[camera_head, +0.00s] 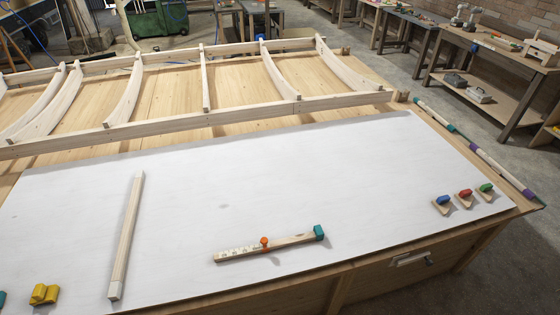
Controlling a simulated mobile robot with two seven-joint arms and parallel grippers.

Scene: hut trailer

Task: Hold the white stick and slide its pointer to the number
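A pale wooden stick (292,241) lies slightly slanted on the white sheet (380,190), near the front middle. Its left part is a whitish scale (236,253) with marks too small to read. An orange pointer (264,242) sits on it, near the right end of the scale. A teal block (319,232) caps the stick's right end. A longer, plain whitish stick (127,235) lies apart to the left, running from front to back; no pointer shows on it. Neither of my grippers is in view.
A yellow block piece (44,293) lies at the front left. Blue (443,200), red (465,193) and green (486,188) pieces on wooden bases stand at the right. A wooden frame (200,115) spans the back. The sheet between the sticks is clear.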

